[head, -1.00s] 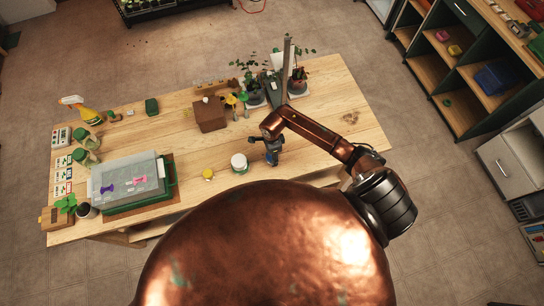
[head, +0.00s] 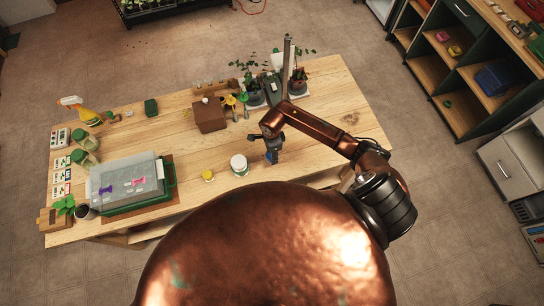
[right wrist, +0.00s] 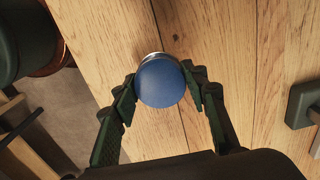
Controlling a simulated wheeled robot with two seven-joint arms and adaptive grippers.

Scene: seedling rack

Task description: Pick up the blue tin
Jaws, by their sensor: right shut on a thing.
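The blue tin (right wrist: 160,82) shows its round blue face in the right wrist view, between the two fingers of my right gripper (right wrist: 160,92). The fingers touch it on both sides, and a silvery rim shows at its far edge. In the head view my right gripper (head: 272,152) is over the wooden table (head: 325,150), at its near side, and a bit of the blue tin (head: 269,157) shows at its fingertips. I cannot tell whether the tin touches the table. My left gripper is not in view.
A white jar (head: 239,165) and a small yellow-lidded pot (head: 208,175) stand left of my right gripper. Behind are a brown box (head: 210,116) and potted plants (head: 297,86). A covered seed tray (head: 130,185) is at the left. The table's right part is clear.

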